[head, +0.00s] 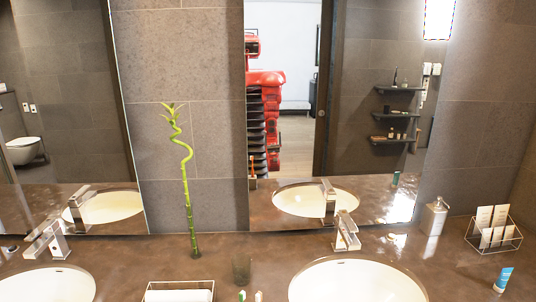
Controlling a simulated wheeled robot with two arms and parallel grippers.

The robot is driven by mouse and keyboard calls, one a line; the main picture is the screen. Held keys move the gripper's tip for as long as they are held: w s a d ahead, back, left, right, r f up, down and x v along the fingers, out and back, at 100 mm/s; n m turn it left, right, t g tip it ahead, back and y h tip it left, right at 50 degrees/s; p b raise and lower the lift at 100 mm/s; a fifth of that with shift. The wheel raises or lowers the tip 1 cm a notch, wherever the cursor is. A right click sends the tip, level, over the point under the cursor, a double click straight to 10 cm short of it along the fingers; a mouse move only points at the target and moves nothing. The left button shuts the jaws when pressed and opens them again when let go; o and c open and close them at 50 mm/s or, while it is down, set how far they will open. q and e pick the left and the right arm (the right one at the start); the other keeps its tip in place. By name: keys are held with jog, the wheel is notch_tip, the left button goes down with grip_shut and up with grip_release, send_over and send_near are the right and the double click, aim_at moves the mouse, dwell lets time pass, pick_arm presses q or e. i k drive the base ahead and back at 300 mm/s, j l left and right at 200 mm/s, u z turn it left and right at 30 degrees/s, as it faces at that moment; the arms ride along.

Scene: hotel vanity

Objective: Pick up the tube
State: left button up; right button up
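A small blue tube with a white lower part (502,280) stands on the brown vanity counter (455,272) at the far right, near the picture's lower right corner. It leans slightly and stands apart from other objects. Neither of my grippers shows in the head view, so nothing is seen touching the tube.
A wire holder with cards (493,232) stands behind the tube, and a soap dispenser (435,216) is left of it. The right basin (355,284) and its faucet (346,232) lie further left. A bamboo stalk (190,205), glass (241,268) and white-lined box (179,293) stand mid-counter.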

aim_at(499, 286)
jog(key=z, duration=1.7)
jog(key=i+l+u, duration=0.1)
jog(key=i+l, duration=0.15)
jog(key=l, duration=0.15)
jog(key=i+l+u, duration=0.1)
jog(key=i+l, duration=0.15)
jog(key=l, duration=0.1)
